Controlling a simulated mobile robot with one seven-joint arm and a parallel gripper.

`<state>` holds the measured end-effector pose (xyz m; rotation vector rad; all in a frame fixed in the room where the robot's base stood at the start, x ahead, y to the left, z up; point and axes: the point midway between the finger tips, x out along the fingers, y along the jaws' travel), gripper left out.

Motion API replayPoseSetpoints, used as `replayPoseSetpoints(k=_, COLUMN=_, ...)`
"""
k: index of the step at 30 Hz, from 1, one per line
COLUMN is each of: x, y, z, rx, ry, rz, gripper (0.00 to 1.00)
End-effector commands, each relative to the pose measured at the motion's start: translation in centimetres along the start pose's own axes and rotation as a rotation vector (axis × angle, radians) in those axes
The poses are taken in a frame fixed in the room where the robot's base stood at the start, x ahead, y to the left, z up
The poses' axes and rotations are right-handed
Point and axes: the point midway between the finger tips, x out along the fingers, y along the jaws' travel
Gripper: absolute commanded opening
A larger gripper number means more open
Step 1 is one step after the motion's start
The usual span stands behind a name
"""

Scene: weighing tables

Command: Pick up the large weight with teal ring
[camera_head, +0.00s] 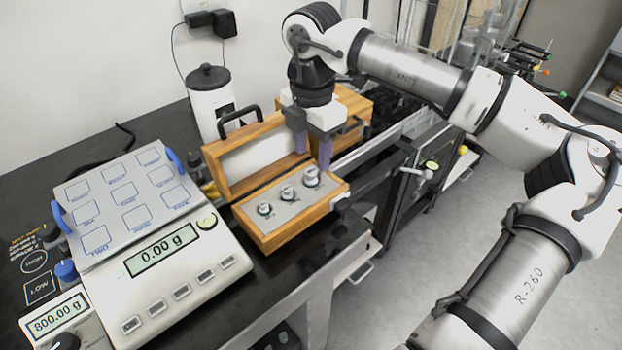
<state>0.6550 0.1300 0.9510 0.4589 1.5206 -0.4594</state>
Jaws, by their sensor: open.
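Three metal weights sit in the grey insert of an open wooden box (286,234). The one at the right end (311,177) looks the largest and seems to have a teal ring at its base, though the colour is hard to tell at this size. A middle weight (288,193) and a smaller left weight (264,209) stand in a row with it. My gripper (313,157) points down, open and empty, with its purple fingers above and just behind the right-end weight. The fingers look apart from the weight; the exact height gap cannot be told.
The raised box lid (240,163) stands behind the weights, close to my gripper's left side. Another wooden box (345,103) is behind my gripper. A scale (165,255) reading 0.00 g is at the left. A white canister (209,98) stands at the back.

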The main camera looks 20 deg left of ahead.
Motion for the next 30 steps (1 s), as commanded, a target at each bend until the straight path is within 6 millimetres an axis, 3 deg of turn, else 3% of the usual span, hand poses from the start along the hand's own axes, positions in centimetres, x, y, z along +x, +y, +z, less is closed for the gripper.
replayPoseSetpoints(k=10, x=4.5, y=0.4, z=0.0, rx=-0.001, ry=0.004, rz=-0.001, gripper=0.48)
replayPoseSetpoints(k=19, x=5.1, y=0.4, z=0.1, rx=-0.002, ry=0.001, rz=0.001, gripper=0.48)
replayPoseSetpoints(k=30, x=5.0, y=0.4, z=0.1, rx=-0.002, ry=0.001, rz=0.001, gripper=0.01)
